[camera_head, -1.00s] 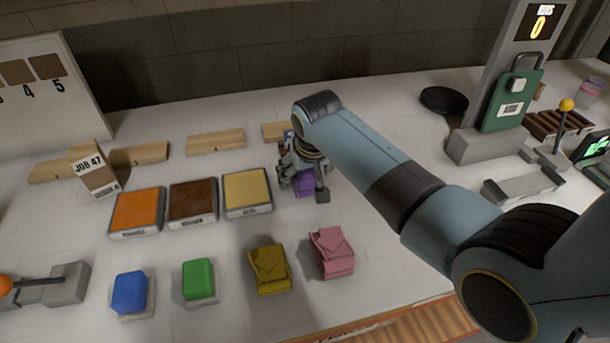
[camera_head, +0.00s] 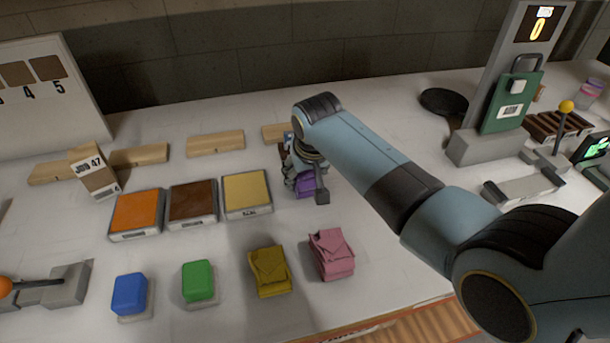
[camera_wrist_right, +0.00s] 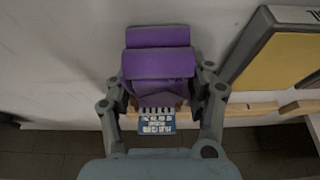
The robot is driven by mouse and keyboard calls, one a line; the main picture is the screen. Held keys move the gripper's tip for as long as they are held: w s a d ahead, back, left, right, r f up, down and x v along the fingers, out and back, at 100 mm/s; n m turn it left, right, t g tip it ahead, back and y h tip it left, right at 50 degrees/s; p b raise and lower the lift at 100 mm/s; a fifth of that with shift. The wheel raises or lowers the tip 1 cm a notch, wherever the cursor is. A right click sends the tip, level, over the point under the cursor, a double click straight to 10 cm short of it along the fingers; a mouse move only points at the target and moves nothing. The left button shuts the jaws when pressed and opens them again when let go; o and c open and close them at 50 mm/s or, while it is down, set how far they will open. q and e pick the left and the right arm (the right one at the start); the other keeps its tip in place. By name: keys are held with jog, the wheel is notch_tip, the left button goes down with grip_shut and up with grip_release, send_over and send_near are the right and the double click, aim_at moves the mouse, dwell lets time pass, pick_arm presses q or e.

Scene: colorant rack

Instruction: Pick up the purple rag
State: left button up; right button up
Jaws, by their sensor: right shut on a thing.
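The purple rag (camera_head: 305,187) is a small folded bundle on the white table, right of the yellow tile, partly hidden by my right gripper in the head view. It shows in full width in the right wrist view (camera_wrist_right: 159,64), between the two fingers. My right gripper (camera_head: 308,182) points down at it and is shut on it; in the right wrist view the gripper (camera_wrist_right: 163,95) has a finger at each side of the rag. I cannot tell whether the rag is clear of the table. My left gripper is not in view.
Left of the rag lie yellow (camera_head: 247,192), brown (camera_head: 193,202) and orange (camera_head: 136,213) tiles. In front are a pink rag (camera_head: 331,254), an olive rag (camera_head: 269,271), a green block (camera_head: 198,281) and a blue block (camera_head: 129,294). Wooden strips (camera_head: 215,143) lie behind.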

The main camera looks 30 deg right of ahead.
aim_at(307, 173)
jog(key=v, duration=0.4)
jog(key=shift+w+d+r, duration=0.15)
jog(key=shift+w+r, duration=0.1)
jog(key=shift+w, duration=0.05)
jog(key=s+r, duration=0.6)
jog(key=s, duration=0.4)
jog(key=shift+s+r+b, duration=0.35)
jog(key=shift+s+b, duration=0.05)
jog(key=shift+b, duration=0.05)
